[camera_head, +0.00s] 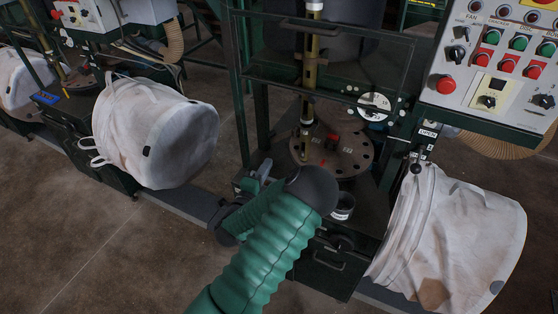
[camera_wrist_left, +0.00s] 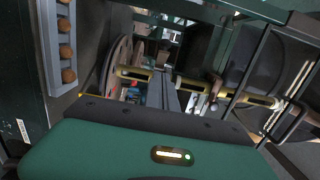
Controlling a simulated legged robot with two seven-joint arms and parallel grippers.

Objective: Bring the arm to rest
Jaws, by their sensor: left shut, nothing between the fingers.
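My left arm, in a ribbed green sleeve, comes up from the bottom of the head view and bends at a dark round joint. My left gripper (camera_head: 258,177) is small and partly hidden behind that arm, low in front of the green machine frame. It is shut and empty, and I see no object held in it. The left wrist view shows a green housing of mine with a small lit indicator along the bottom. My right gripper is in neither view.
White bulk bags hang at the left (camera_head: 150,130) and right (camera_head: 450,240). A round metal plate (camera_head: 345,150) lies behind the arm. A control panel (camera_head: 495,70) with red and green buttons juts in at upper right. Brown floor (camera_head: 90,250) is open at lower left.

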